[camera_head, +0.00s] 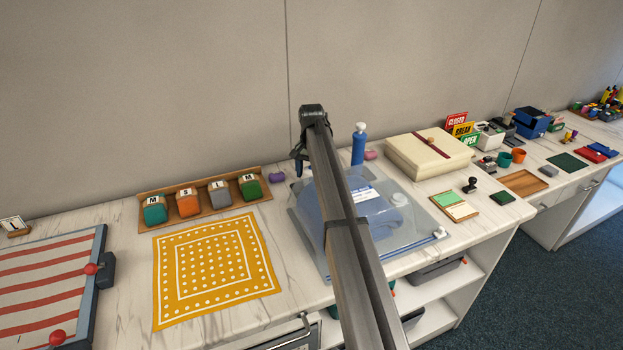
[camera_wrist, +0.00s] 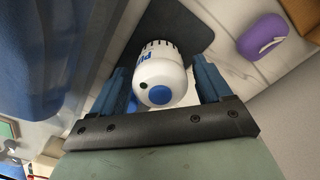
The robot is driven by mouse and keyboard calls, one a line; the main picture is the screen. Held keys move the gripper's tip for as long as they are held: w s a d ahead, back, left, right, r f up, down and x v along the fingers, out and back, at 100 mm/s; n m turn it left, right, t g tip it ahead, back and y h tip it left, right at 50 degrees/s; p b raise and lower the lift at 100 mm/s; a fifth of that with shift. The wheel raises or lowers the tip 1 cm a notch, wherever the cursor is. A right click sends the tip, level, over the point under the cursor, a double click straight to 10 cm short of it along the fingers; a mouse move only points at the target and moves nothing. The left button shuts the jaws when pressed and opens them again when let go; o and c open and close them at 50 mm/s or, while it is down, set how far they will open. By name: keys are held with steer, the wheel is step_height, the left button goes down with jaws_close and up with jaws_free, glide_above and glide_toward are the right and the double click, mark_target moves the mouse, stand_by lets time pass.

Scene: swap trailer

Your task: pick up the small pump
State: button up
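The small pump (camera_wrist: 160,72) is a white cylinder with dark slots near its far end, blue lettering on its side and a round blue button facing the camera. My gripper (camera_wrist: 162,82) has its two blue fingers apart, one on each side of the pump. A narrow gap seems to show at the right finger; whether the left finger touches is unclear. In the head view my gripper (camera_head: 299,168) points down at the back of the counter, and the pump is hidden behind my arm.
A purple object (camera_wrist: 262,36) lies beside the pump; a clear bag (camera_head: 405,232) with blue contents is close to my arm. A blue bottle (camera_head: 359,146) stands behind it. A wooden rack (camera_head: 220,202) of lettered blocks and a yellow cloth (camera_head: 215,268) are at left.

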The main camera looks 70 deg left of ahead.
steer(key=c, duration=1.1)
steer(key=shift+r, duration=0.15)
